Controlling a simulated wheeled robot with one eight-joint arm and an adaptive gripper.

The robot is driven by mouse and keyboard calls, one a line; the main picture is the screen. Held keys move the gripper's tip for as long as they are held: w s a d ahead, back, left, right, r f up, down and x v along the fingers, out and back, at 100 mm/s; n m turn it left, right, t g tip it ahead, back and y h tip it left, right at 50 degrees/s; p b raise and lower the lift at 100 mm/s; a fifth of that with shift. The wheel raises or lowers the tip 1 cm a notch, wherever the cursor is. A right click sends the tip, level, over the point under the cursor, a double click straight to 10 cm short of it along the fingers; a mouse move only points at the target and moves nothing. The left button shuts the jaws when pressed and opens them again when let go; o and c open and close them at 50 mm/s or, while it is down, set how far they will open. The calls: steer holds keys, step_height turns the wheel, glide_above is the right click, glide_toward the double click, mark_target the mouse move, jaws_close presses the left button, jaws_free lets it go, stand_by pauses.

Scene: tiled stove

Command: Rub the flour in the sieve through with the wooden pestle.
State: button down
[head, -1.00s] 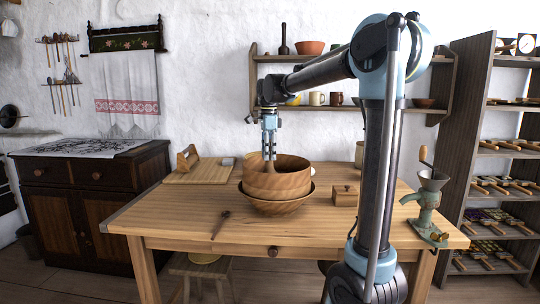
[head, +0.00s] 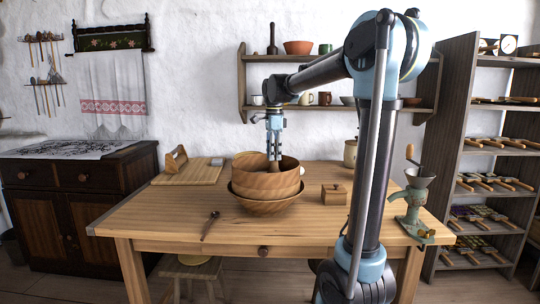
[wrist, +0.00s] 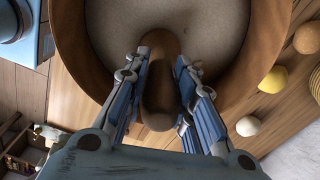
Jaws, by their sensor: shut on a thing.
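The round wooden sieve (head: 262,183) sits in the top of a wider wooden bowl (head: 262,208) on the table. Pale flour (wrist: 215,25) covers the sieve floor in the wrist view. My gripper (head: 275,146) is above the sieve, shut on the wooden pestle (wrist: 158,92). The pestle points down into the sieve, and its lower end (head: 274,167) is partly hidden by the rim in the head view. In the wrist view it stands near the sieve wall (wrist: 78,55). I cannot tell whether its tip touches the flour.
On the table (head: 150,215) are a wooden board (head: 205,172) at back left, a dark spoon (head: 210,226) in front, a small wooden box (head: 334,194) to the right and a hand grinder (head: 414,205) at the right end. The front left is mostly clear.

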steer(key=shift+a, duration=3.35)
steer(key=shift+d, duration=3.5)
steer(key=shift+r, duration=6)
steer(key=a+r, duration=0.2)
steer(key=a, duration=0.2)
step_height(320, 180, down, 13)
steer(key=shift+d+r, duration=0.15)
